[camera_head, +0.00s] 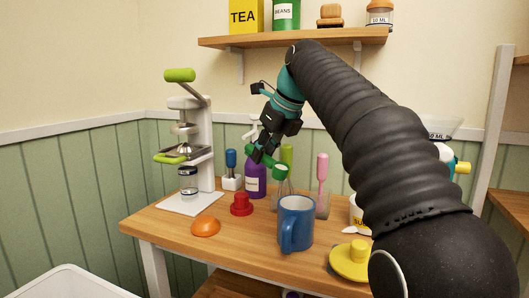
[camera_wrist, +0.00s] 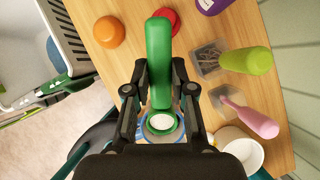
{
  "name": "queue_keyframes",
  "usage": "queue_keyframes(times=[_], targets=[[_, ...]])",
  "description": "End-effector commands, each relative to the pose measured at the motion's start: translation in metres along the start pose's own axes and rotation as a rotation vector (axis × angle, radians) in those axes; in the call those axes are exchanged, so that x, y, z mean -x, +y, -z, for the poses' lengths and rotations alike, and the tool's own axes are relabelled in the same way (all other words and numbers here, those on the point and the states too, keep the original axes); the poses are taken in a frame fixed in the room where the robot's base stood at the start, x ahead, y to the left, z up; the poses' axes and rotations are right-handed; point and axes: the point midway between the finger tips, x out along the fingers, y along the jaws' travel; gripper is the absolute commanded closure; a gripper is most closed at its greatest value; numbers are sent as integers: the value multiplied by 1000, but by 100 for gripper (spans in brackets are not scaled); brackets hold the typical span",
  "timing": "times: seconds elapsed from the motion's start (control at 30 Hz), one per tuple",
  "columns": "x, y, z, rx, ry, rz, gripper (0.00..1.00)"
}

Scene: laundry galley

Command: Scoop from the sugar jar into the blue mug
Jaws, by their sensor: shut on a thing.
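My gripper (camera_head: 270,142) is shut on the green handle of a scoop (camera_head: 279,172). In the wrist view the scoop (camera_wrist: 158,65) lies between the fingers, and its round bowl holds something white. The blue mug (camera_head: 296,224) stands upright on the wooden table, its handle toward the camera. The scoop is above the mug in the head view; in the wrist view the mug's blue rim (camera_wrist: 145,133) shows around and below the bowl, mostly hidden. The white sugar jar (camera_head: 360,216) is right of the mug, partly hidden by my arm; a white open vessel (camera_wrist: 240,148) shows in the wrist view.
A yellow lid (camera_head: 350,262) lies at the table's front right. An orange dome (camera_head: 206,226), a red object (camera_head: 241,205) and a purple bottle (camera_head: 255,181) stand left of and behind the mug. A lever press (camera_head: 190,150) stands at the left. A shelf (camera_head: 290,38) hangs above.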

Motion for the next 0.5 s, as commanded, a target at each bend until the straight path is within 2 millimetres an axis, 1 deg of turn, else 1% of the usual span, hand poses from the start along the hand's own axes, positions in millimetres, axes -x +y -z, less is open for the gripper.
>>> queue_keyframes(times=[0.03, 0.5], targets=[[-4, 0, 3, 0, -5, 0, 100], [-18, 0, 14, -1, -57, 0, 100]])
